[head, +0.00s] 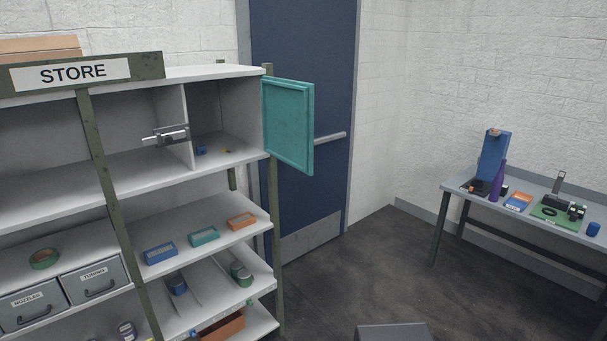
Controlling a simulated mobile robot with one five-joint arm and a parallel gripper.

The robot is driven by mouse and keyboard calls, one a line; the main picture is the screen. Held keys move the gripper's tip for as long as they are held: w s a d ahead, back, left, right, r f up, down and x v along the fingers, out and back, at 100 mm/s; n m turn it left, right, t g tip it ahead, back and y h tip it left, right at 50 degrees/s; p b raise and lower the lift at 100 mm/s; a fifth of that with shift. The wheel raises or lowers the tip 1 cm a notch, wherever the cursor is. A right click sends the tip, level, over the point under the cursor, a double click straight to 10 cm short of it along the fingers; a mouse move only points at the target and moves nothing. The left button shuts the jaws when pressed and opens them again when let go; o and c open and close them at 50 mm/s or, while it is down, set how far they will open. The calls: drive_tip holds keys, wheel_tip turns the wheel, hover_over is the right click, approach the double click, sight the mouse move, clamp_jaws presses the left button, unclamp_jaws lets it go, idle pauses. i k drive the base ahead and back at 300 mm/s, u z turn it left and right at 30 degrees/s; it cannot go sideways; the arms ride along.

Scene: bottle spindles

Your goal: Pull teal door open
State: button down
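The teal door (288,125) is a framed panel at the right end of the upper shelf row. It stands swung out to the right of the shelf's corner post, and its left edge meets the unit. The upper right compartment (222,108) beside it is uncovered, and its inside shows. No handle shows on the door's visible face. My gripper is not recognisable in this view.
A grey metal fitting (166,136) juts out by the compartment divider. Lower shelves hold blue, teal and orange trays (242,221). A workbench (460,193) with tools stands at right. A navy door (300,45) is behind. The dark floor (370,265) between is mostly clear.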

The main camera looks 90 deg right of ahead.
sight(287, 105)
drive_tip(key=z, duration=0.7)
